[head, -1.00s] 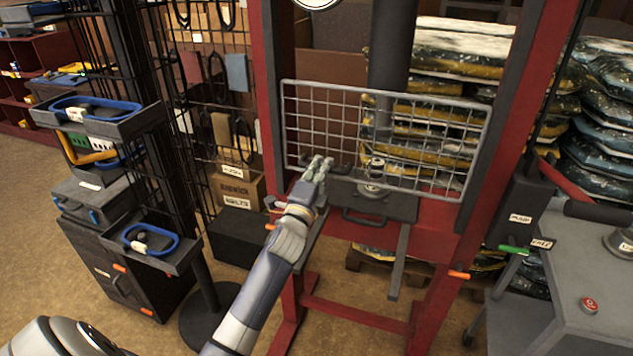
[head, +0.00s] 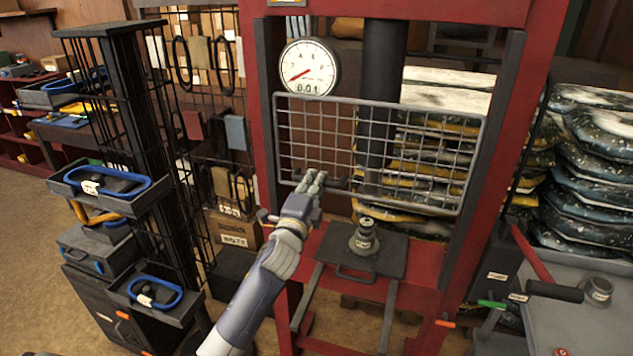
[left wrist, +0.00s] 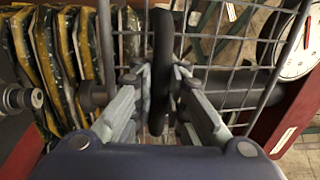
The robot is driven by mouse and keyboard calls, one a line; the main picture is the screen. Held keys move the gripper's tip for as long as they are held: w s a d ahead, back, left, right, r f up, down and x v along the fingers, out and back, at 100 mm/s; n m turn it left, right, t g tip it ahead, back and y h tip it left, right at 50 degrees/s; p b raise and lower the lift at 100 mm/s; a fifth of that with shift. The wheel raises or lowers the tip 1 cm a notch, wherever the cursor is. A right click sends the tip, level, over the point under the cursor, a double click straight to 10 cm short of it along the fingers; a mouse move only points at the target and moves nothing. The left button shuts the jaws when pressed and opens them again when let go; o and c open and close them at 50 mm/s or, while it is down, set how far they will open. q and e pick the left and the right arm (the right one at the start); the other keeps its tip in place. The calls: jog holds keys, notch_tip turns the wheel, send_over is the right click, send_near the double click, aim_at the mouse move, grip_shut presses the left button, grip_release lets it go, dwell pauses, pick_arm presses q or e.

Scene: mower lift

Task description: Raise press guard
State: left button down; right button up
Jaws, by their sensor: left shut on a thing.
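The press guard (head: 385,101), a grey wire-mesh panel, sits upright across the red press frame (head: 505,150). Its lower edge is clearly above the dark press plate (head: 335,255). My left gripper (head: 314,182) is at the guard's lower left, shut on the dark guard handle (head: 338,183). The left wrist view shows the handle (left wrist: 162,60) between the fingers of my left gripper (left wrist: 160,88), with the mesh behind it. A small metal piece (head: 364,236) stands on the plate, below the guard. My right gripper is out of view.
A round gauge (head: 310,67) is just above the guard's top left. Stacked sacks (head: 590,165) stand behind and to the right. A grey cart (head: 610,325) is at the right. A black rack with trays (head: 100,190) stands at the left.

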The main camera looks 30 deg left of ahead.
pick_arm(q)
jog(key=shift+r, duration=0.3)
jog(key=c, duration=1.6)
grip_release()
jog(key=shift+s, duration=0.15)
jog(key=shift+s+d+r, duration=0.1)
jog(key=shift+s, duration=0.1)
jog(key=shift+f, duration=0.2)
jog(key=shift+s+f, duration=0.1)
jog(key=v, duration=1.1)
jog(key=shift+s, duration=0.4)
